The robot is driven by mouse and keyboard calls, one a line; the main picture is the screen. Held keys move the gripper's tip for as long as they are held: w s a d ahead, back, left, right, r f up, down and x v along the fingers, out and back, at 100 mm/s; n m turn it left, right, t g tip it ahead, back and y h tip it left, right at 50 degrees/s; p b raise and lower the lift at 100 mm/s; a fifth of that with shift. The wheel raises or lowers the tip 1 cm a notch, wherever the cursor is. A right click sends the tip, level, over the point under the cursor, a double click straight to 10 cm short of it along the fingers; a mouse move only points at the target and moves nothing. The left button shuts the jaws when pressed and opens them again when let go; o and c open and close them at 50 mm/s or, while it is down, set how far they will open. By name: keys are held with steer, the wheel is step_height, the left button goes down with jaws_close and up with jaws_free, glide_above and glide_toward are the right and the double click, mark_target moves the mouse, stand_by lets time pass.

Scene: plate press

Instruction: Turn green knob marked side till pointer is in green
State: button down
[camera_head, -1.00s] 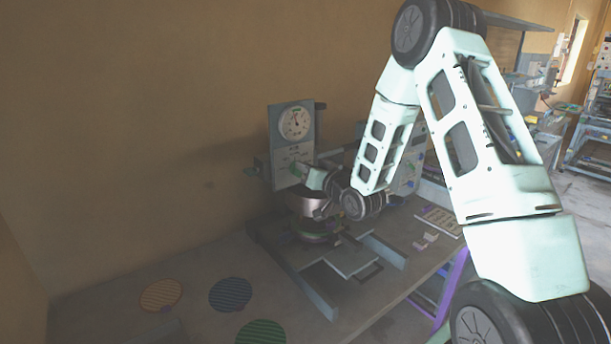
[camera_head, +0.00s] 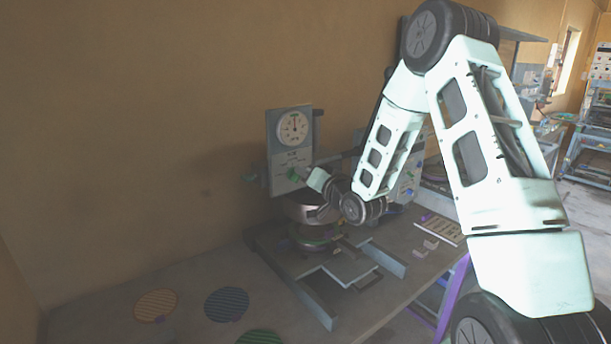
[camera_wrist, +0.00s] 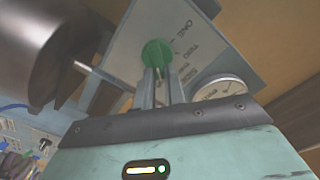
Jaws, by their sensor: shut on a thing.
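The green knob (camera_head: 293,174) sits on the front of an upright grey panel (camera_head: 275,150). In the wrist view the knob (camera_wrist: 157,53) is at the fingertips, in front of the panel's white face (camera_wrist: 133,38). My gripper (camera_wrist: 160,85) is shut on the knob, its two fingers close together; in the head view my gripper (camera_head: 303,178) reaches it from the right. A round white gauge (camera_head: 294,127) is above the knob; it also shows in the wrist view (camera_wrist: 220,89), partly cut off by my gripper body. Its dark pointer is thin, and its colour zone is too small to read.
A round metal press body (camera_head: 302,207) is close below my gripper and looms at left in the wrist view (camera_wrist: 28,50). Orange (camera_head: 156,305) and blue (camera_head: 227,304) discs lie on the bench (camera_head: 90,318).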

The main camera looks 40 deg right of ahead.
steer(key=c, duration=1.5)
jaws_free()
steer(key=shift+o, duration=0.2)
steer(key=shift+s, duration=0.15)
steer(key=s, duration=0.9)
steer(key=shift+d+r, duration=0.2)
steer(key=shift+d, duration=0.05)
steer(key=s+p, duration=0.8)
steer(key=p, duration=0.5)
steer(key=shift+f+p, duration=0.2)
steer(key=shift+p, duration=0.2)
